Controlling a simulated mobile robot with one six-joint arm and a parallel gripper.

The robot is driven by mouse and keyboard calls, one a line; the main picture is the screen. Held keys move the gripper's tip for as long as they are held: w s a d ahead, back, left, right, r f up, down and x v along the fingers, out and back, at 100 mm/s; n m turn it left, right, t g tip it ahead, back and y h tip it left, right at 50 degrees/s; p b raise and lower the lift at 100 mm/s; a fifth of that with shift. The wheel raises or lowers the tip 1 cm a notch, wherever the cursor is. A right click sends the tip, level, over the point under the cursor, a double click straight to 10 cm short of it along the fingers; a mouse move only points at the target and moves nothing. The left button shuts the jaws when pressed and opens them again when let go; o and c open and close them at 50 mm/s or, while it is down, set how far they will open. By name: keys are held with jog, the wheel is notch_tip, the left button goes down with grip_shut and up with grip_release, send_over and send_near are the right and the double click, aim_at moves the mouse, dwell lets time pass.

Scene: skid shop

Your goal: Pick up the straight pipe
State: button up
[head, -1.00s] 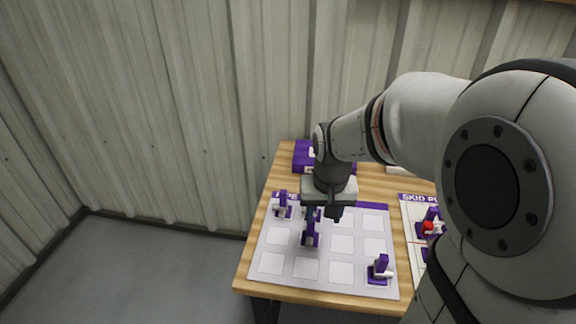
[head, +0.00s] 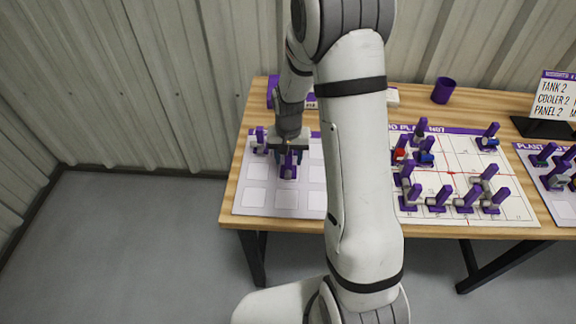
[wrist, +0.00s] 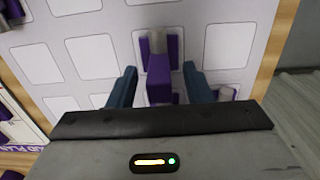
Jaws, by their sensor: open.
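A purple-handled piece with a short grey pipe section, seemingly the straight pipe (wrist: 158,72), stands on the left white grid mat (wrist: 92,57). In the wrist view its purple handle rises between the two dark blue fingers of my gripper (wrist: 160,82), which is open with a gap on each side. In the head view the piece (head: 289,166) shows just in front of my gripper (head: 289,150). Its lower part is partly hidden. Another purple and grey piece (head: 259,142) stands just left of my gripper, and a further one (wrist: 226,94) shows low in the wrist view.
A middle board (head: 462,150) holds several purple-handled pipe parts, and another board (head: 561,202) lies at right. A purple cup (head: 443,90) and a sign (head: 556,95) stand at the back. My arm hides part of the wooden table (head: 500,231). A corrugated wall is behind.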

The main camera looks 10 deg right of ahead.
jog(key=shift+f, duration=1.2)
jog(key=shift+c, duration=0.5)
grip_shut()
